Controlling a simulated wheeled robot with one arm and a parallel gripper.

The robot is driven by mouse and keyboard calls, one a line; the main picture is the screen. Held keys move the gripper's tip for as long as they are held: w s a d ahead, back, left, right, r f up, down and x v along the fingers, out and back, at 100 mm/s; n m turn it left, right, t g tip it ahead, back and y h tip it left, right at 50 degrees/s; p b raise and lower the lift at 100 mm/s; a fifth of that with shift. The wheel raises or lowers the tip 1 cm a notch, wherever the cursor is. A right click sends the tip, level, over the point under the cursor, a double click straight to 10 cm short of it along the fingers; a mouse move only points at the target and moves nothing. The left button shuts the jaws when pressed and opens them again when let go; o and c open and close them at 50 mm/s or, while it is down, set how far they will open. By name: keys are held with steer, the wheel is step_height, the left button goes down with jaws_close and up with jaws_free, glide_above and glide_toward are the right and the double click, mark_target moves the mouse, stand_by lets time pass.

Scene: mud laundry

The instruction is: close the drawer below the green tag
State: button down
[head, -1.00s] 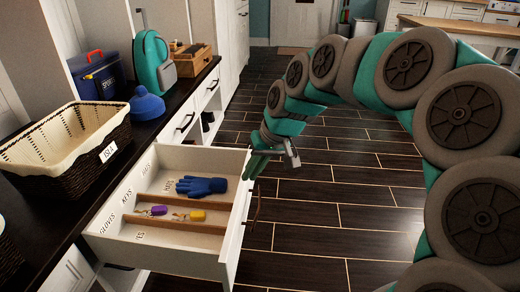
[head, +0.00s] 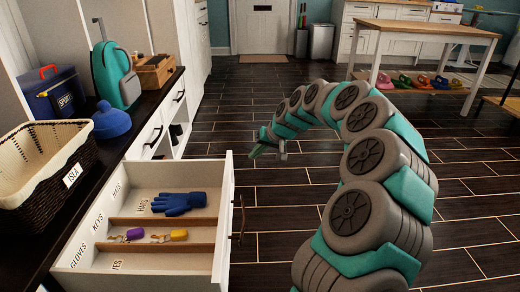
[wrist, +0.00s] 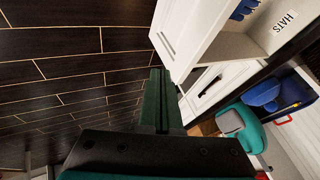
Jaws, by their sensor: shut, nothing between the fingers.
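A white drawer (head: 226,205) stands pulled out from the counter, its dark handle (head: 241,215) on the outer face. Inside lie a blue glove (head: 178,203) and two key sets, one with a purple tag (head: 134,234) and one with a yellow tag (head: 179,235). Wooden dividers separate compartments lettered HATS, KEYS and GLOVES. I see no green tag. My gripper (head: 267,150) is shut and empty, beyond the drawer's far outer corner and apart from it in the head view. In the wrist view my dark green fingers (wrist: 156,100) are together near the drawer's white front (wrist: 185,30).
A shut drawer (head: 150,135) is beyond. Dark floor (head: 275,195) right of the drawer is clear.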

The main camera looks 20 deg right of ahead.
steer(key=w+a+f, duration=0.3)
steer(key=a, duration=0.2)
steer(key=shift+a, duration=0.1)
stand_by(0.4)
steer(key=w+a+p, duration=0.2)
steer(key=w+a, duration=0.1)
steer(key=a, duration=0.8)
steer(key=w+a+p, duration=0.3)
steer(key=w+a, duration=0.1)
steer(key=a, duration=0.8)
steer(key=w+a+p, duration=0.2)
steer(key=w+a, duration=0.2)
steer(key=a, duration=0.8)
steer(key=shift+w, duration=0.25)
